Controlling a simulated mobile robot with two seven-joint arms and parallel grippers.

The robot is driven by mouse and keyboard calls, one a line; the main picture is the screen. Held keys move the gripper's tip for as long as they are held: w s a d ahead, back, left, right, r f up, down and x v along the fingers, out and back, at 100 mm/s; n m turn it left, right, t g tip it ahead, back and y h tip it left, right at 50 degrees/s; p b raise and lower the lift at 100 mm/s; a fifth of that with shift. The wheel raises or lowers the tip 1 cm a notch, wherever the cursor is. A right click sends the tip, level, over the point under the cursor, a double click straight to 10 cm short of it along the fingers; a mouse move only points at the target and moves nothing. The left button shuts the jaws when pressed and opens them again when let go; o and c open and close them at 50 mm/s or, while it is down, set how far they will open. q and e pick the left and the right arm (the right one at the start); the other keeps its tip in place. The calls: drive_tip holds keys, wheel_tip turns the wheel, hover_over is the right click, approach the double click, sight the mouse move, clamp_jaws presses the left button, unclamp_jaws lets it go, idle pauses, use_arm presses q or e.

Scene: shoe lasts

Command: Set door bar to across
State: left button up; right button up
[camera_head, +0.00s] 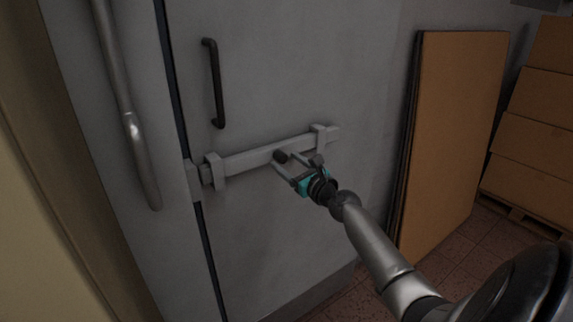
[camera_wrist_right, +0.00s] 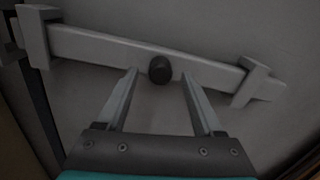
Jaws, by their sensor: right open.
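The door bar (camera_head: 248,160) is a pale grey flat bar lying roughly level on the grey door (camera_head: 285,80), held in two brackets (camera_head: 214,171). Its left end is near the dark door gap, beside a catch (camera_head: 194,180) on the frame; whether it sits inside the catch I cannot tell. A dark round knob (camera_wrist_right: 160,69) sticks out of the bar (camera_wrist_right: 100,48). My right gripper (camera_head: 293,164) is open, its fingers pointing at the bar. In the right wrist view the knob lies between and just beyond the fingertips (camera_wrist_right: 160,76), with no clear contact. My left gripper is not in view.
A black door handle (camera_head: 215,84) is above the bar. A long metal handle (camera_head: 133,130) stands at the left. A brown panel (camera_head: 455,130) leans on the wall at right, with stacked boxes (camera_head: 535,140) on a pallet beyond. Tiled floor shows between.

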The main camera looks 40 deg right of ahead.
drive_tip(key=shift+w+d, duration=0.1)
drive_tip(key=shift+w, duration=0.4)
drive_tip(key=shift+c, duration=0.3)
clamp_jaws()
idle(0.9)
